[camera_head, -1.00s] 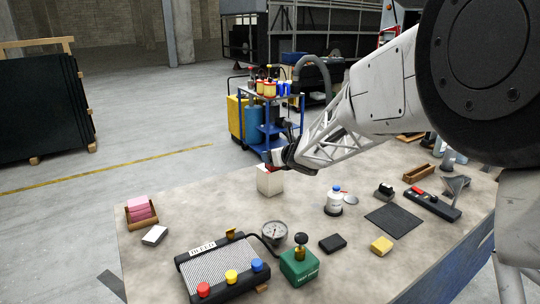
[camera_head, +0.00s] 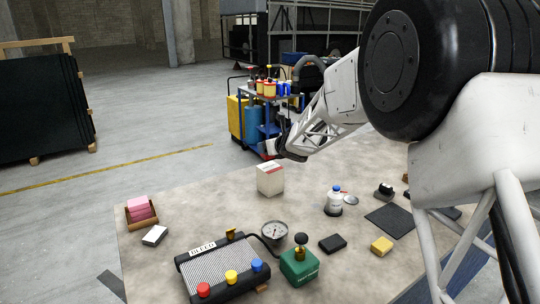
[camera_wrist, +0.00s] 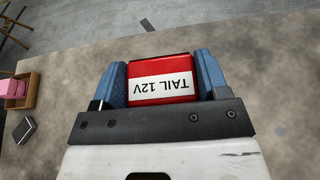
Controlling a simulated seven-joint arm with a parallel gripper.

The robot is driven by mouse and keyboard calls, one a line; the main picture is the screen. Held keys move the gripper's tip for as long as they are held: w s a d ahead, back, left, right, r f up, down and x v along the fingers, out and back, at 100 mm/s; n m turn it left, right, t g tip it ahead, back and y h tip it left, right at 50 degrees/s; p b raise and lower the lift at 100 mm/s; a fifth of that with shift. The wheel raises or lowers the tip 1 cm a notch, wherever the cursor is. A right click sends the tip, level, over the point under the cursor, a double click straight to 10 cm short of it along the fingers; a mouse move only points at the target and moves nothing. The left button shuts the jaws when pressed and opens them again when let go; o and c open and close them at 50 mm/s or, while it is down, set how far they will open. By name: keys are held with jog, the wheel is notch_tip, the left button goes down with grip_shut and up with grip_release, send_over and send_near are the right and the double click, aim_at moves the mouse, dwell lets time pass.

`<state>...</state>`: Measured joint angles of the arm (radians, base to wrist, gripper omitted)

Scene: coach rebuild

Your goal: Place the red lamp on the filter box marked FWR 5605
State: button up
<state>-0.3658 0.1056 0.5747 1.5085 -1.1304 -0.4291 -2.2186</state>
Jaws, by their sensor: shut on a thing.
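My gripper (camera_head: 270,150) is shut on the red lamp (camera_wrist: 160,94), which has a white label reading "TAIL 12V", upside down in the wrist view. The blue fingers press its left and right sides. A white box with a red band (camera_head: 270,180) stands upright on the table. Its marking is too small to read. My gripper is above and behind it in the picture, apparently clear of its top. The white box does not show in the wrist view.
The table around the white box is clear.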

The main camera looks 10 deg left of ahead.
dwell(0.3)
jog(key=shift+f, duration=1.75)
jog(key=shift+f, duration=0.2)
jog(key=o, duration=1)
jog(key=shift+c, duration=0.2)
jog(key=shift+r, duration=0.2)
jog(key=shift+s+d+r, duration=0.15)
jog(key=shift+s+d, duration=0.05)
jog(key=v, duration=1.1)
jog(key=shift+d+r, duration=0.1)
